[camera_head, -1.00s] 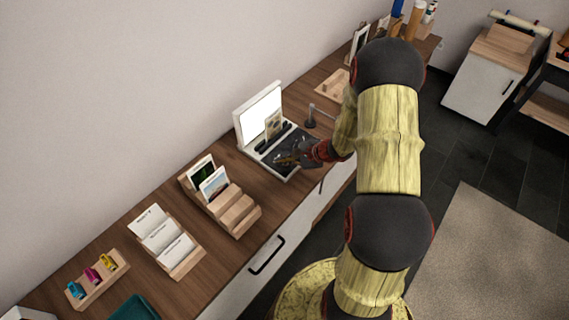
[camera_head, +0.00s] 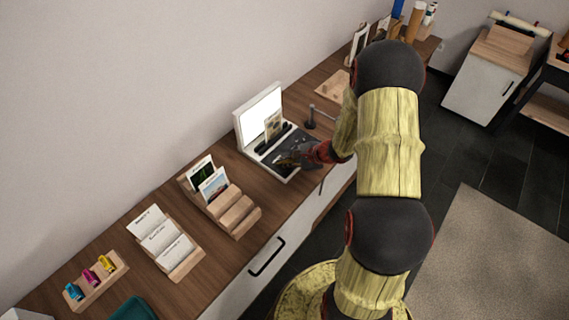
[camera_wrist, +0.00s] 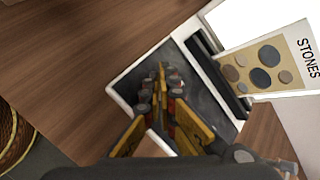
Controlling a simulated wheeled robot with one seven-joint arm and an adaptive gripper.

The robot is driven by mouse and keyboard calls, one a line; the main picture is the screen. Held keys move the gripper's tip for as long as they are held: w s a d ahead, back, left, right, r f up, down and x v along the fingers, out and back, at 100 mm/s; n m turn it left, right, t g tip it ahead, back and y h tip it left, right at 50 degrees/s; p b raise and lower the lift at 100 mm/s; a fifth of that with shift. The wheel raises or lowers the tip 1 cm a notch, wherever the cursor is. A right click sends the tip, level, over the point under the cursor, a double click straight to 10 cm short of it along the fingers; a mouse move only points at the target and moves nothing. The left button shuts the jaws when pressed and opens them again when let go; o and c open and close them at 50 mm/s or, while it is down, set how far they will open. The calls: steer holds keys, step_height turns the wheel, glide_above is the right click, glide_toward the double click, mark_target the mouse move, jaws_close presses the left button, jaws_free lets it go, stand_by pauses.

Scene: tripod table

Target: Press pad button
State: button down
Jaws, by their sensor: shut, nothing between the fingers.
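A dark grey pad (camera_head: 304,143) lies in a white-edged base in front of a bright white panel (camera_head: 262,114). In the wrist view the pad (camera_wrist: 206,98) fills the middle, with its white rim around it. My gripper (camera_wrist: 162,72) is shut and empty, its fingertips together over the pad. I cannot tell whether the tips touch the pad. No distinct button can be made out; the fingers cover part of the surface.
A card marked STONES (camera_wrist: 262,66) stands in a slot between pad and panel. A small metal post (camera_head: 311,117) stands just right of the base. Wooden card holders (camera_head: 232,208) stand to the left. Bare wooden tabletop (camera_wrist: 70,55) lies beside the pad.

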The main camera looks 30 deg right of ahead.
steer(key=shift+r+p, duration=0.35)
steer(key=shift+r, duration=0.35)
steer(key=shift+r, duration=0.1)
step_height(320, 180, up, 6)
steer(key=p, duration=0.3)
stand_by(0.4)
stand_by(0.4)
